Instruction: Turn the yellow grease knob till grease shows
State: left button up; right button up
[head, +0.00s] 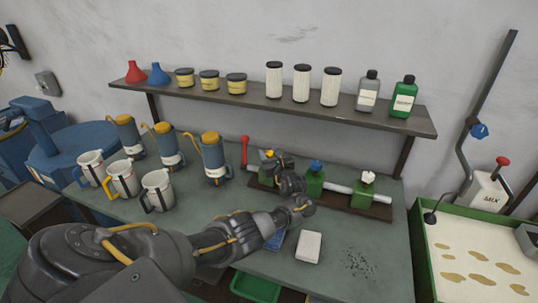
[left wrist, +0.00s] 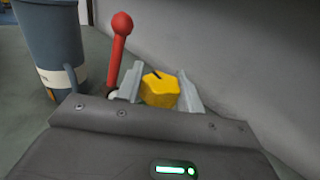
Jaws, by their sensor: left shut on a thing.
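The yellow grease knob (head: 268,153) sits on the leftmost green block of a rail at the back of the bench. My left gripper (head: 273,160) is at this knob and partly covers it and its block. In the left wrist view the yellow knob (left wrist: 159,91) has a dark mark on top and lies between the two grey fingers of my left gripper (left wrist: 160,88), which are shut on it. No grease is visible around the knob; the block below it is hidden. My right gripper is not in view.
A red-knobbed lever (head: 245,150) stands close left of my gripper. Blocks with a blue knob (head: 316,164) and a white knob (head: 368,176) are to the right. Blue-grey canisters (head: 214,160) and mugs (head: 158,190) crowd the left. A loaded shelf (head: 290,108) hangs above.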

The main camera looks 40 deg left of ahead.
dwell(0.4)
pick_arm(q)
jog(key=o, duration=1)
jog(key=shift+w, duration=0.1)
jog(key=shift+d, duration=0.1)
jog(key=p+v, duration=0.3)
jog(key=v, duration=0.7)
jog(key=shift+d+p, duration=0.3)
jog(key=shift+d, duration=0.05)
